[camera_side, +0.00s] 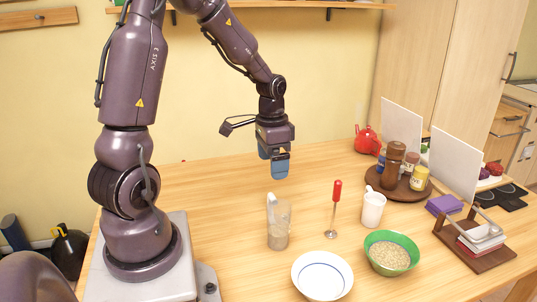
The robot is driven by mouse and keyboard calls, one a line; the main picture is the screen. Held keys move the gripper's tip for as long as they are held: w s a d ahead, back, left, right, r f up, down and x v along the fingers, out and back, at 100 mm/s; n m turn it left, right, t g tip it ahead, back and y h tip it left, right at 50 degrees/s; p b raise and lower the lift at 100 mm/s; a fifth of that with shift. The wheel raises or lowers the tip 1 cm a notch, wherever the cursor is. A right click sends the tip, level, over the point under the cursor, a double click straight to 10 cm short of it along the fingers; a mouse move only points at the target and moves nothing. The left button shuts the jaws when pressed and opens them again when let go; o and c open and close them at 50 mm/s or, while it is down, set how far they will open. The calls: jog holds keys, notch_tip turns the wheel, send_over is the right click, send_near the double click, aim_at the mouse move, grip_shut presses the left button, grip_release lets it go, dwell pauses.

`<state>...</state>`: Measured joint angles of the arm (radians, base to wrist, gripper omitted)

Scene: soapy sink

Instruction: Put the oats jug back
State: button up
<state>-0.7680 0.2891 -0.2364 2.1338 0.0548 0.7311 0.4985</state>
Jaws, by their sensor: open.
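The oats jug is most likely the clear jug (279,228) with a pale handle and grainy beige contents, standing upright on the wooden table. My gripper (276,173), with blue fingers, is open and empty in the air above the table, over and slightly behind the jug, not touching it. A green bowl (400,240) holding pale oat-like grains stands to the right of the jug. A white jug (373,208) stands behind the green bowl. No marked place for the oats jug can be made out.
A red-handled whisk-like tool (336,205) stands upright near the jug. A round tray (404,194) with jars, a red teapot (367,140), purple sponges (444,205) and a rack (474,247) fill the right. The table's back left is clear.

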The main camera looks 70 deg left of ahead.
jog(key=s+d+r+t, duration=0.2)
jog(key=s+d+r, duration=0.2)
jog(key=d+r, duration=0.4)
jog(key=s+d+r+t, duration=0.3)
jog(key=s+d+r, duration=0.1)
jog(key=d+r, duration=0.3)
jog(key=shift+s+d+r, duration=0.3)
jog(key=shift+d+r, duration=0.1)
jog(key=shift+d, duration=0.55)
